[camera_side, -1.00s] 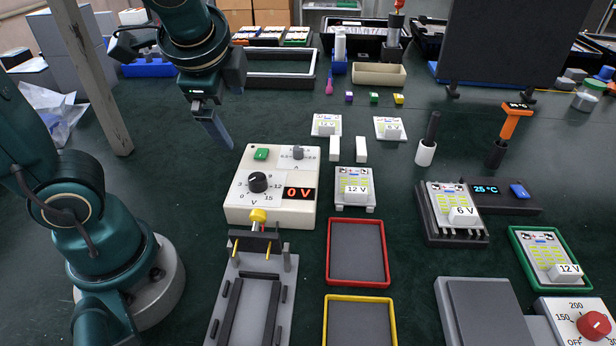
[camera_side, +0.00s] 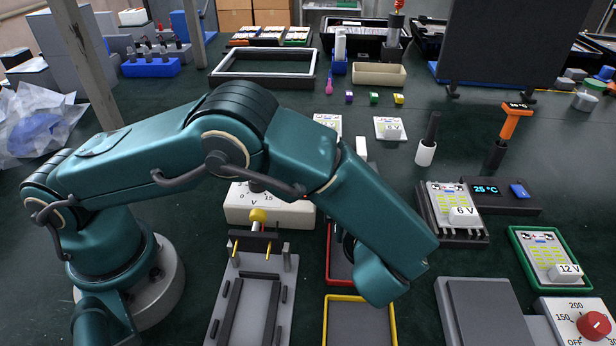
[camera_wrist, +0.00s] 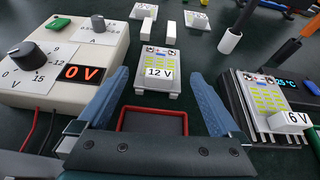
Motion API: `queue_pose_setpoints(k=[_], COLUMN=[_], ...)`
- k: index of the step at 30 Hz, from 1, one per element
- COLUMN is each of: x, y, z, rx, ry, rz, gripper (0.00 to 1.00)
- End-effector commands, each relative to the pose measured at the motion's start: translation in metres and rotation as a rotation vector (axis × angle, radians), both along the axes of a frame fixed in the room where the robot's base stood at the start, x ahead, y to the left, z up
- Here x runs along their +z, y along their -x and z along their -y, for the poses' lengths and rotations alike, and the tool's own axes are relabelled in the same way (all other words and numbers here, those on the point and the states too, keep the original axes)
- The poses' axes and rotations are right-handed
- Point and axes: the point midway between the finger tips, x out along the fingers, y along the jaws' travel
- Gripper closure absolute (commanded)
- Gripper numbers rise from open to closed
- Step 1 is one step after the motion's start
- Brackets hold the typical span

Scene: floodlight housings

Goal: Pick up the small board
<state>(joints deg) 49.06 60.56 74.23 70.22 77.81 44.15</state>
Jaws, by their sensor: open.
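My gripper (camera_wrist: 160,76) is open and empty in the wrist view, its two blue fingers pointing forward. A white 12 V board (camera_wrist: 157,86) stands ahead, between the fingertips in the picture; I cannot tell the gap. My arm hides this board and my gripper in the side view. Two more boards lie behind, one at the back left (camera_side: 328,119) and one at the back right (camera_side: 388,125). A 6 V board (camera_side: 447,197) sits on a dark finned base. A 12 V board (camera_side: 541,257) lies in a green frame. Which one is the small board is unclear.
A white supply box (camera_wrist: 62,65) reading 0 V stands left of the gripper. A red-rimmed tray (camera_wrist: 152,112) lies below the fingers. A yellow-rimmed tray (camera_side: 360,298) and a grey fixture (camera_side: 285,315) lie in front. Two white blocks (camera_wrist: 172,32) stand behind the 12 V board.

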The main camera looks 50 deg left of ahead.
Motion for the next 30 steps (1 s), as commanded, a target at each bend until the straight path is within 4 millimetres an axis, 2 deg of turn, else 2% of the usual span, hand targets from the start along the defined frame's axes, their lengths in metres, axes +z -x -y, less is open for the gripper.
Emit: queue_pose_setpoints(k=[1,4,16,26,29,30], x=[-0.008,-0.013,-0.029,-0.031,-0.031,-0.031], y=[0.004,0.007,-0.022,-0.025,-0.025,-0.025], z=[0.003,0.006,-0.023,-0.026,-0.026,-0.026], rx=[-0.016,-0.035,-0.033,-0.036,-0.036,-0.035], ry=[-0.018,-0.03,-0.025,-0.025,-0.025,-0.025], rz=[-0.015,-0.026,-0.023,-0.023,-0.023,-0.024], gripper=[0.0,0.0,0.0,0.0,0.34,0.5])
